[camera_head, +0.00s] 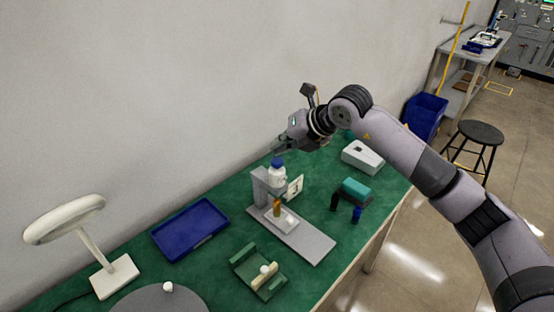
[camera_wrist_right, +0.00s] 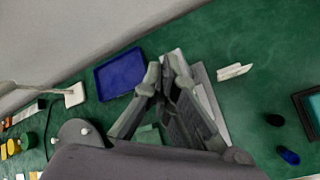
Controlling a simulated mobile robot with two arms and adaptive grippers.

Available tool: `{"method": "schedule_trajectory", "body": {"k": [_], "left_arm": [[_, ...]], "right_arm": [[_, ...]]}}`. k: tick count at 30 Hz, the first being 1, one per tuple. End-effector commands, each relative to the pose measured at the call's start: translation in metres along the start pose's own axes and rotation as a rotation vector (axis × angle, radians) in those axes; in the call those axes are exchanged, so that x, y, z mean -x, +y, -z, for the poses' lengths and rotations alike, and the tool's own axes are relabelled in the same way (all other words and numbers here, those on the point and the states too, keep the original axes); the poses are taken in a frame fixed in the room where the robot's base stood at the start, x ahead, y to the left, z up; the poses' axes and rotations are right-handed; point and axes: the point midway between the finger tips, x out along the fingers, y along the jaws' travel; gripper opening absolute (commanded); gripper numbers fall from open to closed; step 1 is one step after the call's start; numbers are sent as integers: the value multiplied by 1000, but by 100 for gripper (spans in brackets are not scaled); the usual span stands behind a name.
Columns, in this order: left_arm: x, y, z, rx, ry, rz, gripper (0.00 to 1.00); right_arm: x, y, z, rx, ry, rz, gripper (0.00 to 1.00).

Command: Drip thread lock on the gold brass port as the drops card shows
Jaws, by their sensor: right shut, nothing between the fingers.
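The card also shows edge-on in the right wrist view (camera_wrist_right: 234,72). My right gripper (camera_head: 277,151) is shut and empty, above and behind the bottle. In the right wrist view its fingers (camera_wrist_right: 167,72) meet and hide most of the stand. My left gripper is not in view.
A blue tray (camera_head: 190,229) lies left of the stand, with a white lamp (camera_head: 112,275) further left. A green fixture (camera_head: 259,272) is in front. A teal-topped block (camera_head: 355,190), two small dark and blue items and a white box (camera_head: 362,157) sit right. A wall runs behind.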

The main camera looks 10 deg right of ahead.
Motion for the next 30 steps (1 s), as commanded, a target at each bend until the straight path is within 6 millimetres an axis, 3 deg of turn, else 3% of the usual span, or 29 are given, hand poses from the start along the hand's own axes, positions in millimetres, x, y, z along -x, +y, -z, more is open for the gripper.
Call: {"method": "schedule_trajectory", "body": {"k": [30], "left_arm": [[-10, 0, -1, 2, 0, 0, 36]], "right_arm": [[-6, -4, 5, 0, 0, 0, 0]]}}
